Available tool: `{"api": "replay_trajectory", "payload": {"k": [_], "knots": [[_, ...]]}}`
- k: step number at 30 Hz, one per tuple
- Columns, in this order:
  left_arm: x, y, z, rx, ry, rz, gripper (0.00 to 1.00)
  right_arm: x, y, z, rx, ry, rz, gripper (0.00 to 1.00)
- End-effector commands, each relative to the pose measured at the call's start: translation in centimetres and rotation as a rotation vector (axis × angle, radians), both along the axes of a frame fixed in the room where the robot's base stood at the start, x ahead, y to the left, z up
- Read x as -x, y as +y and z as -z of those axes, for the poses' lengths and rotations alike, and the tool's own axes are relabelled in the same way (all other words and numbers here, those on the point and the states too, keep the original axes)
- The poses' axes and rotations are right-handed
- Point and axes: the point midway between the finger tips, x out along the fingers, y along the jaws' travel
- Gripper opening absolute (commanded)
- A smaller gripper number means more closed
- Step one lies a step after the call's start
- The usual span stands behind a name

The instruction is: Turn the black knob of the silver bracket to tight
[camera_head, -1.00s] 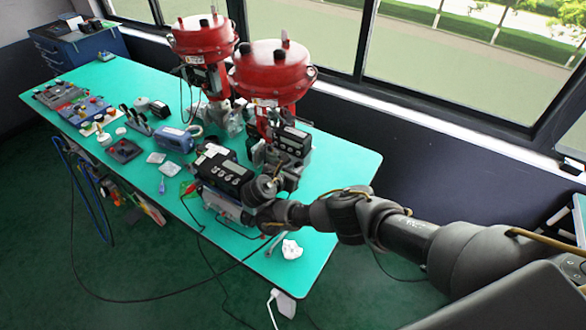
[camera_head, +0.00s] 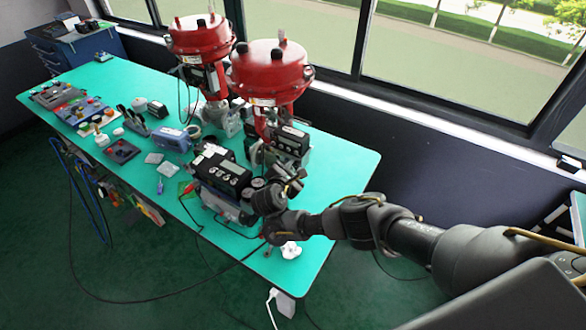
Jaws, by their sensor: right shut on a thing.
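Two red valve actuators stand on the teal table. The silver bracket (camera_head: 262,158) is at the foot of the nearer actuator (camera_head: 271,75), partly hidden behind other parts. My right gripper (camera_head: 292,183) reaches in at the bracket's near lower side. Its fingers are shut on a small dark part there, apparently the black knob; the fingers cover it, and its turn position cannot be read. My left gripper is not in view.
A black positioner box with a display (camera_head: 222,174) stands close left of my right gripper. A white crumpled item (camera_head: 291,250) lies by the table's near edge. Tools and small devices fill the far left. The table's right end (camera_head: 345,172) is clear.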

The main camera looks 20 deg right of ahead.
Motion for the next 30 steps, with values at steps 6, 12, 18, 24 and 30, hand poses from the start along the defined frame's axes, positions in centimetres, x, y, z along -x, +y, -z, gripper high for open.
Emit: {"api": "replay_trajectory", "payload": {"k": [6,12,18,24,30], "knots": [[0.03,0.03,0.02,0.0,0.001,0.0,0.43,0.2,0.57,0.3,-0.061,-0.056,-0.009,0.0],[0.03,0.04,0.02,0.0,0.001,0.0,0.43,0.22,0.32,0.24,-0.079,-0.086,-0.005,0.0],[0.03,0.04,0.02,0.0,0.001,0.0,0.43,0.25,0.16,0.24,-0.081,-0.094,-0.002,0.0],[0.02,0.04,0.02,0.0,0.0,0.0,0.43,0.26,0.11,0.24,-0.079,-0.094,-0.002,0.0],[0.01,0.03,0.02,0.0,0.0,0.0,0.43,0.23,0.02,0.2,-0.079,-0.094,0.0,0.31]]}}
